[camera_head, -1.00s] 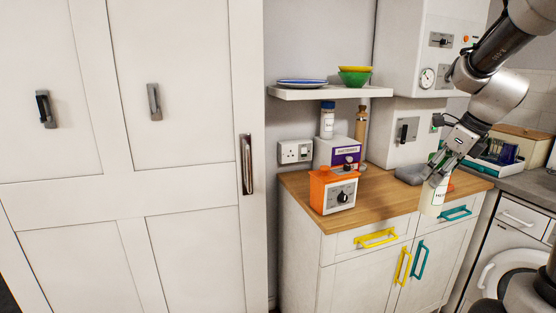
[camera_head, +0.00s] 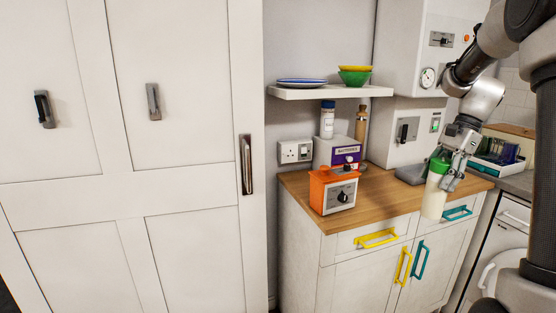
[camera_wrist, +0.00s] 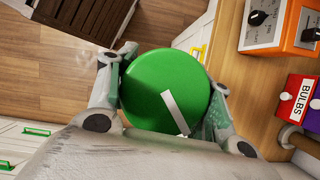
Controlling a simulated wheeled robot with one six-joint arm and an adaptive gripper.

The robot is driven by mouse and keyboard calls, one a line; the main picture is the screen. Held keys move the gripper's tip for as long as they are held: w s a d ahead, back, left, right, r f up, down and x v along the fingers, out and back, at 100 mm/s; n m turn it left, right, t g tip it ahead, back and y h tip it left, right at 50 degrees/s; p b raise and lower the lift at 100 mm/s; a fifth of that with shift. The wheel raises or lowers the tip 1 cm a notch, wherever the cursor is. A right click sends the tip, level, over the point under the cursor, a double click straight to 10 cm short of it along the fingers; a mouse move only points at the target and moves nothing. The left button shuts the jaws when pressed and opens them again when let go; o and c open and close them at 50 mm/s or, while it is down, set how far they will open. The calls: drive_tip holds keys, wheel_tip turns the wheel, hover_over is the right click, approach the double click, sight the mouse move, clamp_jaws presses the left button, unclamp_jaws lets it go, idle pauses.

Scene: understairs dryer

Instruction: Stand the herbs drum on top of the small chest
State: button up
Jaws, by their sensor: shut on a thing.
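The herbs drum (camera_head: 433,201) is a cream cylinder with a green lid. It hangs roughly upright in front of the wooden counter's right part, above the drawer fronts. My gripper (camera_head: 451,172) is shut on it near the lid. In the wrist view the green lid (camera_wrist: 160,85), with a pale strip, lies between the two fingers. The small chest (camera_head: 335,153) is a white box with a purple drawer marked BATTERIES, at the counter's back left. In the wrist view, a red drawer marked BULBS (camera_wrist: 301,98) also shows. The drum is well to the right of the chest.
An orange appliance (camera_head: 333,190) stands before the chest, partly hiding it. A white blue-lidded jar (camera_head: 327,121) and a brown bottle (camera_head: 361,124) stand at the chest's top or behind it; I cannot tell which. A shelf (camera_head: 330,92) with dishes hangs above. The counter's middle (camera_head: 385,198) is clear.

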sight(427, 188)
drive_tip(key=f+n, duration=0.1)
drive_tip(key=n, duration=0.1)
drive_tip(key=w+a+f+n+g, duration=0.1)
drive_tip(key=f+n, duration=0.1)
drive_tip(key=w+f+n+g+h, duration=0.1)
drive_tip(key=shift+a+f+n, duration=0.2)
drive_tip(key=shift+f+n, duration=0.1)
drive_tip(key=shift+n, duration=0.1)
drive_tip(key=a+f+n+h, duration=0.1)
drive_tip(key=a+f+n, duration=0.3)
drive_tip(key=f, duration=0.6)
drive_tip(key=w+a+f+n+g+h, duration=0.1)
drive_tip(key=a+f+n+h, duration=0.1)
drive_tip(key=a+f+n, duration=0.3)
drive_tip(key=a+f, duration=0.3)
drive_tip(key=f, duration=0.1)
drive_tip(key=shift+f, duration=0.35)
